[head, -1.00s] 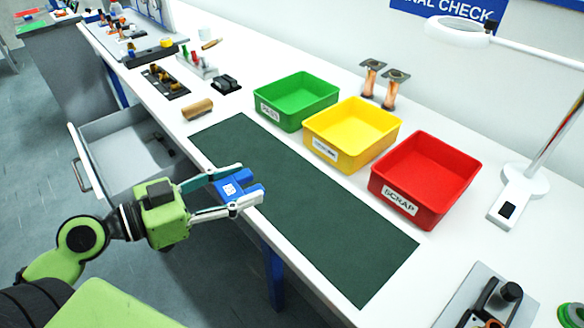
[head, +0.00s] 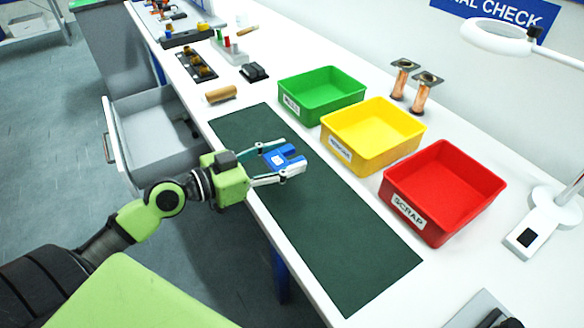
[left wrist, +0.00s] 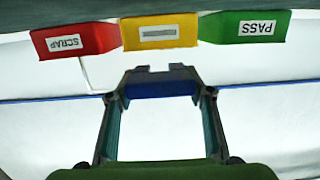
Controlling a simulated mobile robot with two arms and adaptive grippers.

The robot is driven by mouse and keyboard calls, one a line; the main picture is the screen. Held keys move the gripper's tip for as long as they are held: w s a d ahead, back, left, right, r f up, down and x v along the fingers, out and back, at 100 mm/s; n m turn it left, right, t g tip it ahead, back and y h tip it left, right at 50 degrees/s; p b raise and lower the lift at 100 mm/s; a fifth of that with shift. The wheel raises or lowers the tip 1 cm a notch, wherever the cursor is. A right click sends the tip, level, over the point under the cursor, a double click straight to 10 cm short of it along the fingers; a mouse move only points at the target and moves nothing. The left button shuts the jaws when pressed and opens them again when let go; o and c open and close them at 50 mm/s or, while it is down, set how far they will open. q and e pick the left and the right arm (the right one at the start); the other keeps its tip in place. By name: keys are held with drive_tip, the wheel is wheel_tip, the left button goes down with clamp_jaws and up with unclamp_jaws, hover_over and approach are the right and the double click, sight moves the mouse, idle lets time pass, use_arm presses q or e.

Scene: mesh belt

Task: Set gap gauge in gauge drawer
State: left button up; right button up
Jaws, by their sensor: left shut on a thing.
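The gap gauge (head: 284,158) is a blue forked block with a white label. My left gripper (head: 283,162) is shut on it and holds it over the dark green mat (head: 325,235) in the head view. In the left wrist view the gauge (left wrist: 158,88) spans between the fingertips, dark blue. The gauge drawer (head: 155,140) is a grey drawer pulled open under the bench at the left. A small dark thing lies inside at its right side. The gripper is to the right of the drawer, apart from it. My right gripper is not in view.
Green (head: 320,98), yellow (head: 372,140) and red (head: 445,195) bins stand behind the mat. A brown cylinder (head: 221,94) lies near the drawer. A lamp (head: 500,38) stands at the right. The floor left of the drawer is clear.

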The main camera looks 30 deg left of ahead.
sight(291, 161)
use_arm(q)
drive_tip(key=w+f, duration=0.3)
drive_tip(key=shift+w+d+f, duration=0.1)
drive_tip(key=shift+f, duration=0.2)
drive_tip(key=shift+w+f, duration=0.1)
drive_tip(key=shift+f, duration=1.6)
drive_tip(key=shift+f+b, duration=0.15)
drive_tip(key=shift+b, duration=0.25)
drive_tip(key=o, duration=1.3)
drive_tip(key=shift+o, duration=0.2)
